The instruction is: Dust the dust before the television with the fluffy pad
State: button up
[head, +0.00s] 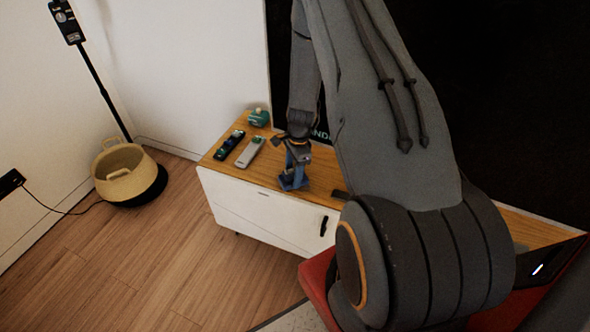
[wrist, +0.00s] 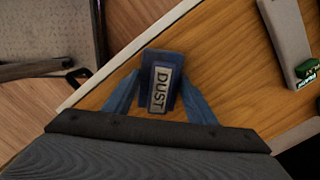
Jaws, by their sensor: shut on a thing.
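My gripper (head: 297,160) is shut on the fluffy pad (head: 292,183), a small blue block over the front part of the wooden-topped cabinet (head: 222,147). In the wrist view the pad (wrist: 174,62) sits between the fingers, with a pale label reading DUST. I cannot tell whether the pad touches the top. The television (head: 520,90) is the large black screen behind the cabinet, partly hidden by my arm. I cannot make out the dust with certainty; the wood near the pad (wrist: 225,60) shows only grain and faint specks.
A dark remote (head: 229,145) and a pale remote (head: 250,151) lie left of my gripper, with a teal object (head: 259,117) behind them. A woven basket (head: 125,172) stands on the floor at left. A red-edged piece (head: 317,283) lies in front of the cabinet.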

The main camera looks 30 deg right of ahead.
aim_at(284, 173)
jog(key=shift+s+a+p, duration=0.7)
jog(key=shift+s+a, duration=0.6)
jog(key=shift+a, duration=0.3)
jog(key=shift+w+a, duration=0.5)
jog(key=shift+w, duration=0.2)
jog(key=shift+w+a, duration=0.45)
jog(key=shift+w, duration=0.25)
jog(key=shift+w+d+f+b, duration=0.1)
jog(key=shift+w+d+b, duration=0.85)
jog(key=shift+d, duration=0.3)
jog(key=shift+w+d+b, duration=0.45)
jog(key=shift+w+d, duration=0.25)
jog(key=shift+d, duration=0.2)
jog(key=shift+w+d+b, duration=0.4)
jog(key=shift+w+d, duration=0.25)
jog(key=shift+d, duration=0.2)
notch_tip(284, 173, up, 6)
jog(key=p, duration=0.3)
jog(key=shift+r+p, duration=0.95)
jog(key=shift+r, duration=0.7)
